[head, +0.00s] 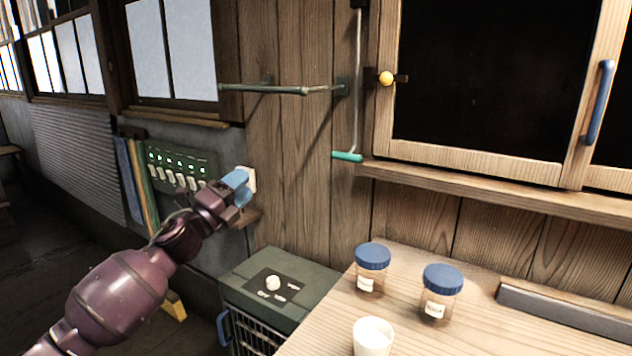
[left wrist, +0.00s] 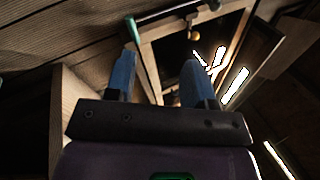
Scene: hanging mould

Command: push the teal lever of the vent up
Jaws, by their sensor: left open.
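The teal lever (head: 347,156) is a short horizontal handle at the lower end of a thin upright rod on the plank wall, left of the dark-paned window. It also appears in the left wrist view (left wrist: 131,28), beyond the fingertips. My left gripper (head: 240,187) has blue fingers and is in front of the wall switch area, left of and a little lower than the lever. In the left wrist view its fingers (left wrist: 160,62) are apart with nothing between them. It does not touch the lever. The vent itself is not clear to see. My right gripper is not in view.
A metal rail (head: 290,90) juts along the wall above, left of the rod. A wooden sill (head: 480,188) runs to the right of the lever. A green box (head: 240,290) and a counter with two blue-lidded jars (head: 372,272) (head: 440,290) and a white cup (head: 372,340) are below.

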